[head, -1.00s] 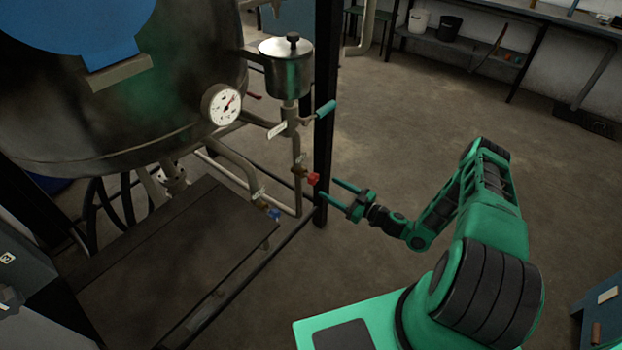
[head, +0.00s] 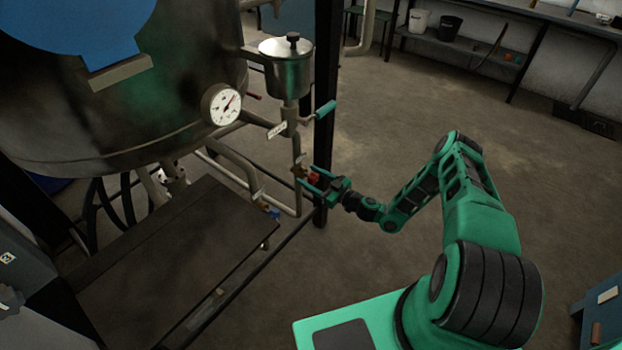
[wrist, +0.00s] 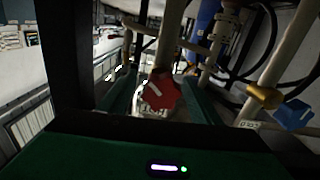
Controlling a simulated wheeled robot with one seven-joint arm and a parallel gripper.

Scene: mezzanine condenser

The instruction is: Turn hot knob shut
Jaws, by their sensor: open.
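The red knob (head: 314,177) sits on the pipework below the steel cup, and I take it to be the hot knob. My gripper (head: 306,178) is open with its two green fingers reaching around the red knob, one on each side. In the wrist view the red knob (wrist: 163,91), with a pale mark on its face, shows between the two fingers (wrist: 160,95). Whether either finger touches it I cannot tell. A blue knob (head: 272,212) sits lower left on another pipe, and it also shows at the right of the wrist view (wrist: 294,115).
A black post (head: 325,110) stands right behind the red knob. A teal-handled lever (head: 325,109) and the steel cup (head: 287,70) are above it. A dark tank with a gauge (head: 221,105) is to the left, above a dark platform (head: 170,260).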

